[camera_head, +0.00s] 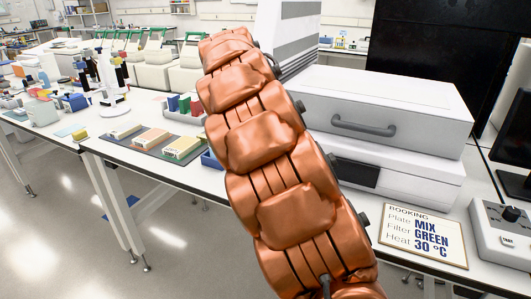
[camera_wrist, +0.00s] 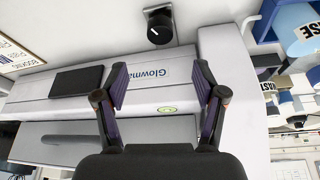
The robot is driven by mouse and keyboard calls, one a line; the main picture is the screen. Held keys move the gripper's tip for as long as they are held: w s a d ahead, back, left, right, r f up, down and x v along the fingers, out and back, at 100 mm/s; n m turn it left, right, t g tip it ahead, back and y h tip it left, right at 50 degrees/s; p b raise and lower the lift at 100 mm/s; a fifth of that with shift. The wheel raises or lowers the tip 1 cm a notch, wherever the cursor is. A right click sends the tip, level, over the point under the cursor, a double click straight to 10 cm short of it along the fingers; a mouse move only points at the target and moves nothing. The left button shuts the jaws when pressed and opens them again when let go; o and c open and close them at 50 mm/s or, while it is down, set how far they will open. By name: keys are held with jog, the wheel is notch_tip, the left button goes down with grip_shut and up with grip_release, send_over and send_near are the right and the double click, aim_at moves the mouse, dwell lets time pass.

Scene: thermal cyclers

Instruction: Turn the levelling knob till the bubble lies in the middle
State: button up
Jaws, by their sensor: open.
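A round black knob (camera_wrist: 160,28) with a white mark sits on a small grey plate at the top of the wrist view. It stands beside the long white instrument marked "Glowma…" (camera_wrist: 145,92). A small yellow-green round spot (camera_wrist: 167,110), likely the bubble level, is on the instrument; the bubble's position is too small to tell. My gripper (camera_wrist: 160,82) is open and empty, its two fingers apart over the instrument, with the knob beyond the fingertips. In the head view the instrument (camera_head: 385,100) shows behind my copper-coloured arm, which hides the knob and gripper.
A booking sign (camera_head: 424,235) reads MIX, GREEN, 30 °C. A grey control box with a black dial (camera_head: 502,232) stands at the right. Boxes on a dark mat (camera_head: 150,140) and coloured racks lie left of my arm.

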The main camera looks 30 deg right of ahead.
jog(key=d+n+y+p, duration=0.1)
jog(key=n+p, duration=0.1)
jog(key=w+d+f+n+y+p, duration=0.1)
jog(key=n+p, duration=0.1)
jog(key=d+n+g+p, duration=0.1)
jog(key=n+p, duration=0.2)
jog(key=shift+w+d+f+y, duration=0.25)
jog(key=shift+f+y, duration=0.1)
jog(key=shift+y, duration=0.05)
jog(key=shift+d+f+n+y+p, duration=0.45)
jog(key=shift+f+n+p, duration=0.25)
jog(key=shift+n, duration=0.4)
jog(key=shift+d+f+p, duration=0.15)
jog(key=shift+f+p, duration=1.05)
jog(key=shift+f, duration=2.8)
jog(key=c, duration=1.1)
jog(key=shift+c, duration=0.2)
jog(key=shift+f+n+b, duration=0.2)
jog(key=shift+n+b, duration=0.1)
jog(key=shift+b, duration=0.45)
jog(key=shift+r, duration=0.2)
